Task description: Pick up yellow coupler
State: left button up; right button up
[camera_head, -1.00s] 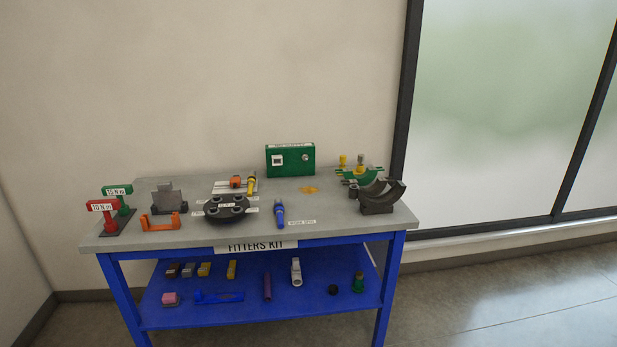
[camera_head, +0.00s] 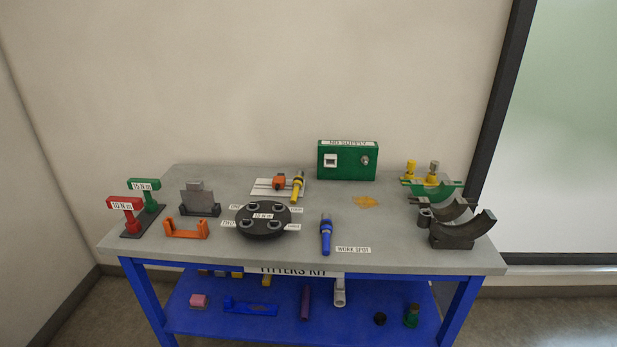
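Several yellow things are in view, and I cannot tell for certain which is the yellow coupler. A small yellow fitting (camera_head: 410,168) stands upright at the back right of the cart top, beside a yellow and grey fitting (camera_head: 433,173). A yellow tool-like piece with a dark end (camera_head: 298,185) lies by a white plate near the middle. Neither of my grippers is in view.
The grey cart top (camera_head: 300,250) holds a green box (camera_head: 347,160), a black round fixture (camera_head: 263,220), a blue tool (camera_head: 326,235), dark curved cradles (camera_head: 462,232), red (camera_head: 127,213) and green (camera_head: 147,195) stands and an orange bracket (camera_head: 186,231). The blue lower shelf (camera_head: 270,327) holds small parts.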

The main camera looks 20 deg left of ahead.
aim_at(298, 183)
jog(key=u, duration=0.6)
jog(key=i, duration=0.8)
jog(key=u, duration=0.8)
